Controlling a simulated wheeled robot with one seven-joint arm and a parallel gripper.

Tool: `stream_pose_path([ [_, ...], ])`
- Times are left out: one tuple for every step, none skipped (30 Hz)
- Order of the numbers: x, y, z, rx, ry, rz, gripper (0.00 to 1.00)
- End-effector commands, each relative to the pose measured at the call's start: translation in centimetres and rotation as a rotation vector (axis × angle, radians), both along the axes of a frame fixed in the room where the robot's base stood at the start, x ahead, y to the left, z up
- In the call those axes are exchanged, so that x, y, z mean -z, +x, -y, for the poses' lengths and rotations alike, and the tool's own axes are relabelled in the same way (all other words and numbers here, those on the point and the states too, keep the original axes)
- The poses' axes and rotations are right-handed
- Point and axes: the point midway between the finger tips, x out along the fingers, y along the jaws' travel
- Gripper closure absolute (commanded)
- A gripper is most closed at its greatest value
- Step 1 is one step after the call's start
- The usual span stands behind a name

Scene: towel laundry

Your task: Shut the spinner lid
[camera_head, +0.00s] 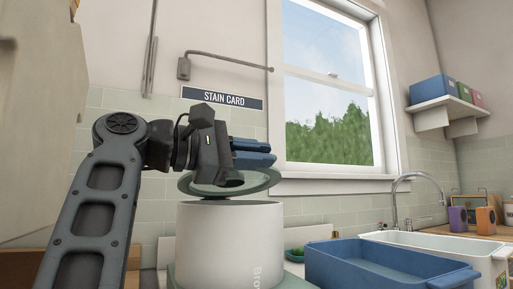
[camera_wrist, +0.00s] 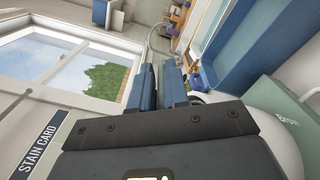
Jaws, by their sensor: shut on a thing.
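The spinner (camera_head: 228,240) is a white drum with a grey-green base, standing at the centre bottom of the head view. Its round lid (camera_head: 262,183), clear with a grey-green rim, sits above the drum, with a gap between them. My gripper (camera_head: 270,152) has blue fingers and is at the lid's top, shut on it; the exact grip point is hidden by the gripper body. In the wrist view the two fingers (camera_wrist: 158,72) are close together. The white spinner body (camera_wrist: 272,140) and its green part (camera_wrist: 290,112) show at the right.
A blue tub (camera_head: 385,265) stands right of the spinner, before a white sink (camera_head: 440,242) with a tap (camera_head: 398,195). A green bowl (camera_head: 294,254) lies beside the drum. A wall pipe (camera_head: 225,57), a STAIN CARD sign (camera_head: 222,99) and a window (camera_head: 330,95) are behind.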

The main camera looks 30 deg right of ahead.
Motion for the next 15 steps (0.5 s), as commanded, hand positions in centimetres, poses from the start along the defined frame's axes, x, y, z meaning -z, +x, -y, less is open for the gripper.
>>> stream_pose_path([
  [0.53, 0.02, -0.08, -0.001, -0.002, -0.003, 1.0],
  [0.65, 0.02, -0.08, -0.001, -0.002, -0.003, 1.0],
  [0.77, 0.01, -0.08, -0.001, -0.002, -0.003, 1.0],
  [0.85, 0.01, -0.09, -0.001, -0.002, -0.003, 1.0],
  [0.89, 0.01, -0.09, -0.001, -0.002, -0.003, 1.0],
  [0.94, 0.0, -0.09, -0.001, -0.002, -0.002, 1.0],
  [0.97, 0.0, -0.09, -0.001, -0.002, -0.002, 1.0],
  [0.98, -0.01, -0.08, -0.001, -0.002, -0.002, 1.0],
  [0.98, -0.01, -0.08, 0.0, -0.002, -0.002, 1.0],
  [0.97, -0.01, -0.08, 0.0, -0.002, -0.002, 1.0],
  [0.97, -0.02, -0.08, 0.0, -0.002, -0.002, 1.0],
  [0.95, -0.03, -0.08, 0.0, -0.002, -0.002, 1.0],
  [0.95, -0.03, -0.08, 0.0, -0.002, -0.002, 1.0],
  [0.94, -0.03, -0.08, 0.0, -0.002, -0.002, 1.0],
  [0.93, -0.04, -0.08, 0.0, -0.001, -0.002, 1.0],
])
